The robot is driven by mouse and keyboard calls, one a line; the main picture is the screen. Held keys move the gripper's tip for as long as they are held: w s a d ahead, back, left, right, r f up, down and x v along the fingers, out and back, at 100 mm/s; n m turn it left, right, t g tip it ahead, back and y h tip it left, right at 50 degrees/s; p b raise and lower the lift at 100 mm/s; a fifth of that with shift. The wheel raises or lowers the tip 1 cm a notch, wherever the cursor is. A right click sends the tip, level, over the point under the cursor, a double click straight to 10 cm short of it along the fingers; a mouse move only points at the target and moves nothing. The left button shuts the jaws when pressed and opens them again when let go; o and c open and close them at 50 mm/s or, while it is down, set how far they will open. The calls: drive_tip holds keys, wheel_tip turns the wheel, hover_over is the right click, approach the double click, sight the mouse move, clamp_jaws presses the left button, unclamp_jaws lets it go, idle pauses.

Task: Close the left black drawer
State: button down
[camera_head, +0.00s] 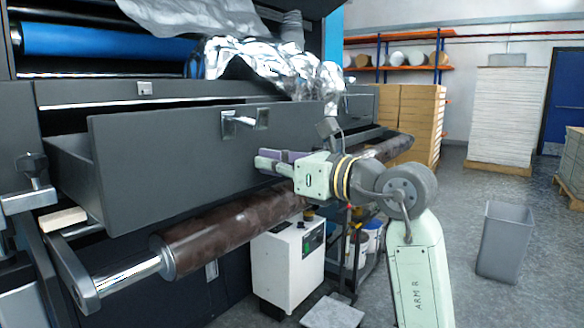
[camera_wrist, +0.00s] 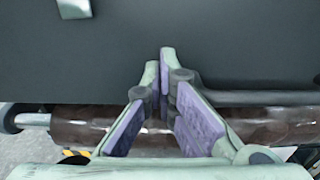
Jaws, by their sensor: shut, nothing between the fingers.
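The left black drawer (camera_head: 180,165) stands pulled out of the machine, its flat dark front facing me and its inside partly showing at the left end. Its metal handle (camera_head: 245,122) is on the upper part of the front; in the wrist view the handle (camera_wrist: 73,8) is cut off at the top left. My gripper (camera_head: 262,160) is at the right part of the drawer front, below and right of the handle. Its purple-padded fingers are shut and empty, tips (camera_wrist: 158,62) toward the dark front (camera_wrist: 235,45). I cannot tell if they touch it.
A brown roller (camera_head: 225,232) runs below the drawer and my gripper. A white control box (camera_head: 290,262) stands under it. Crumpled silver film (camera_head: 262,68) hangs above. A grey bin (camera_head: 503,240) stands on the floor at the right, with open floor around it.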

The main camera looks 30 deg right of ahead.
drive_tip(key=p+x, duration=0.3)
drive_tip(key=x, duration=2.3)
drive_tip(key=shift+w+a, duration=0.15)
drive_tip(key=shift+w, duration=0.25)
